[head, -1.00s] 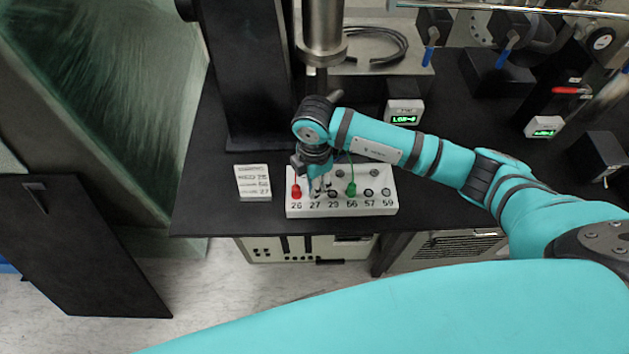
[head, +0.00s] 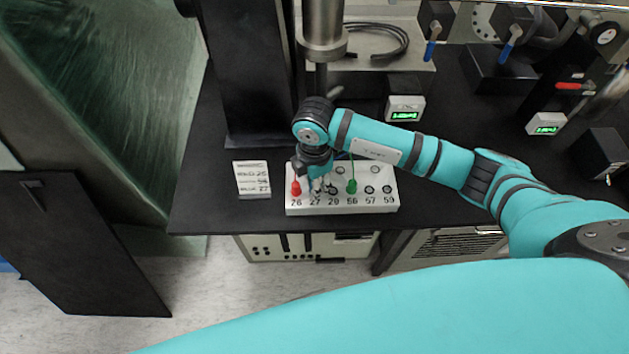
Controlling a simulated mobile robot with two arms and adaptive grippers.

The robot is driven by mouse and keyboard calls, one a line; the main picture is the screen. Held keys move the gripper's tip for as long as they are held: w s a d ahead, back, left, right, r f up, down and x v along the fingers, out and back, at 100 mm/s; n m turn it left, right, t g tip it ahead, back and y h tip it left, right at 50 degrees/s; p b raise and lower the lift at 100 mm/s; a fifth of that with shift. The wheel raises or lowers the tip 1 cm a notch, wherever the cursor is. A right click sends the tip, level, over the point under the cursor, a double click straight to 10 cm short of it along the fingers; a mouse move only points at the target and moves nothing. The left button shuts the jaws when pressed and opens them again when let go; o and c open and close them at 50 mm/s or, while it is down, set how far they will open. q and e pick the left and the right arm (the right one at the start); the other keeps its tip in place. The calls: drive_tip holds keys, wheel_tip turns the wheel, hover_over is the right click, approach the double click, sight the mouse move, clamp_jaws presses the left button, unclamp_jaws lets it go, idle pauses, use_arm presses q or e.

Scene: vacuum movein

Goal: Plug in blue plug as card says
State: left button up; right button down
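A white socket block (head: 372,208) stands near the table's front edge, with numbered sockets in two rows. The red plug (head: 296,188) is at the socket marked 26, and the green plug (head: 351,187) is at the one marked 56. The white card (head: 252,180) lies left of the block; its last line seems to read blue 27. My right gripper (head: 319,187) points down over the front row at the socket marked 27. Its fingers are small and unclear, so I cannot tell if they are closed. I cannot make out the blue plug. My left gripper is out of view.
A dark post (head: 248,75) and a metal cylinder (head: 323,30) stand behind the block. Small green displays (head: 404,109) and blue-handled valves (head: 509,38) are further back and right. The black table (head: 200,205) is bare left of the card.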

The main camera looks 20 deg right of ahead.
drive_tip(key=c, duration=1.7)
unclamp_jaws()
drive_tip(key=shift+w, duration=0.1)
drive_tip(key=o, duration=0.6)
wheel_tip(320, 180, up, 12)
